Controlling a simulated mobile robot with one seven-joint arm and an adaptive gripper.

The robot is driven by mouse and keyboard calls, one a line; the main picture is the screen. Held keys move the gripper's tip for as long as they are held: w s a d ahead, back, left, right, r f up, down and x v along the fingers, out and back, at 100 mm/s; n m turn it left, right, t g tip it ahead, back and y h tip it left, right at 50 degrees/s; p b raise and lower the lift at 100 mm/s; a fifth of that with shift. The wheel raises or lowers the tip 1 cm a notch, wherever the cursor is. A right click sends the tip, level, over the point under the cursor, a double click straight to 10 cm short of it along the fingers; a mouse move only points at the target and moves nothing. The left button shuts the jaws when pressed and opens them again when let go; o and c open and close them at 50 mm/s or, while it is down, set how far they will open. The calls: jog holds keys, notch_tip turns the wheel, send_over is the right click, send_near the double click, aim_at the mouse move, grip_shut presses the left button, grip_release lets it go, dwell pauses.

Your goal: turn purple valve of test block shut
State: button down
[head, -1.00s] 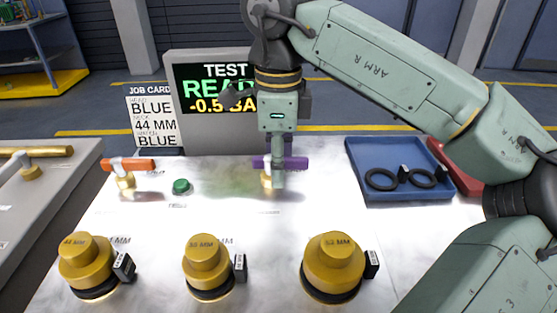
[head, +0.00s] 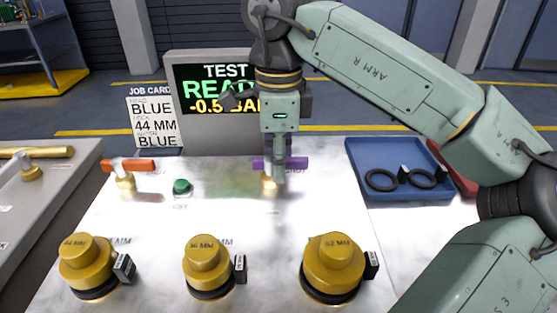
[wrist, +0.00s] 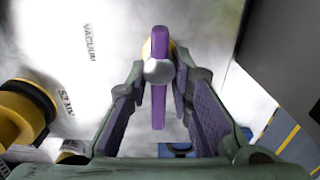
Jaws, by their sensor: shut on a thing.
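The purple valve (head: 298,163) stands on the test block's bright top (head: 330,215), in front of the test screen. Its bar handle lies left to right in the head view, and its brass body (head: 268,182) shows below. My gripper (head: 278,182) points down over the valve and is shut on the handle. In the wrist view the purple handle (wrist: 158,108) runs lengthwise between the two fingers, with a pale round cap across it. The fingers hide the handle's middle in the head view.
The test screen (head: 215,90) reads READY, -0.5 BA, partly hidden by my arm. An orange-handled valve (head: 130,165) and green button (head: 182,187) stand left. Several brass caps (head: 333,262) line the front. A blue tray (head: 390,155) with black rings is at right.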

jog(key=c, duration=1.5)
grip_release()
jog(key=shift+o, duration=0.2)
jog(key=shift+r, duration=3.75)
